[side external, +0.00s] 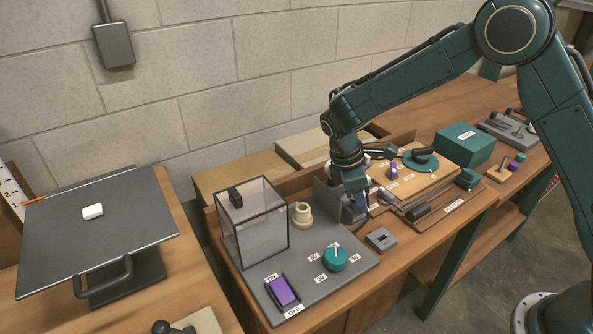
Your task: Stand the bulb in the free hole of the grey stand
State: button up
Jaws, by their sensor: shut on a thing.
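My gripper (355,212) points down at the back right of the grey panel board, next to an upright dark grey plate (326,196). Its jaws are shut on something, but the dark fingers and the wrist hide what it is. I cannot make out the bulb clearly. A small grey block (381,239) with a dark recess sits on the wooden bench just right of and in front of my gripper. I cannot tell whether this block is the grey stand, and no free hole shows clearly.
The grey board carries a clear box (252,222), a cream stepped socket (302,214), a teal knob (335,258) and a purple switch (283,291). Right of my gripper lie a wooden board (428,183) with parts and a teal box (465,145). A black tray table (130,235) stands left.

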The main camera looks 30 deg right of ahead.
jog(key=o, duration=0.9)
jog(key=v, duration=1.3)
jog(key=shift+w+a+r, duration=0.1)
jog(key=shift+r, duration=0.3)
